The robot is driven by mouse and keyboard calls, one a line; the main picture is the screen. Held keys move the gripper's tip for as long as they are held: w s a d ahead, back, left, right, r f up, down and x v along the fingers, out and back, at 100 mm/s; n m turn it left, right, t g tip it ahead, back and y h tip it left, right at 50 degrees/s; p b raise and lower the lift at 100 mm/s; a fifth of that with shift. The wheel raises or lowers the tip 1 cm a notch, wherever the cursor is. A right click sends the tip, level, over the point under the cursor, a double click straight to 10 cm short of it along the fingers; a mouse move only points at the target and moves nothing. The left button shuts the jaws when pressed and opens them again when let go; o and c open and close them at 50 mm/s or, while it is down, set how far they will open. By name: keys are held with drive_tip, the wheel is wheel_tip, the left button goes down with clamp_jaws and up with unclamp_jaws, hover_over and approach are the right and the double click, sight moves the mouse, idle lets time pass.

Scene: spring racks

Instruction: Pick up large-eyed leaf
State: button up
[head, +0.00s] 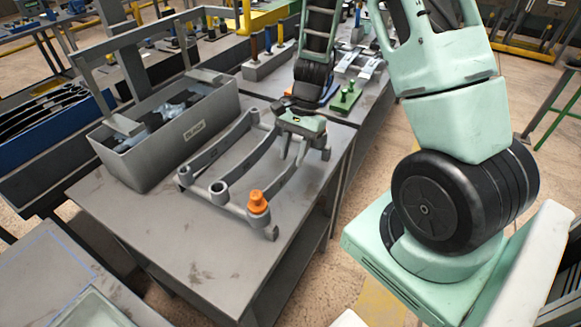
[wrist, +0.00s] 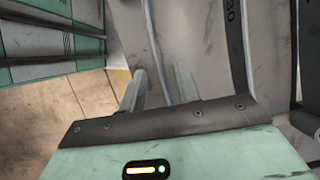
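Several curved grey leaves lie side by side on a rack frame on the grey table. In the head view, the middle leaf (head: 240,168) has a wide round eye at its near end, and the left leaf (head: 215,150) has eyes at both ends. The right leaf (head: 293,178) runs to an orange cap (head: 258,202). I cannot tell for sure which is the large-eyed one. My gripper (head: 297,150) points down over the far right part of the rack. In the wrist view its fingers (wrist: 160,88) are apart, with a thin strip (wrist: 156,45) between them; contact is not visible.
A grey bin (head: 165,135) with metal parts stands left of the rack. A green fixture (head: 346,97) and a block with upright coloured handles (head: 268,62) lie beyond. The table's near end is clear.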

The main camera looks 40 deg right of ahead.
sight(291, 163)
drive_tip(key=shift+x, duration=1.95)
drive_tip(key=shift+d, duration=0.1)
clamp_jaws()
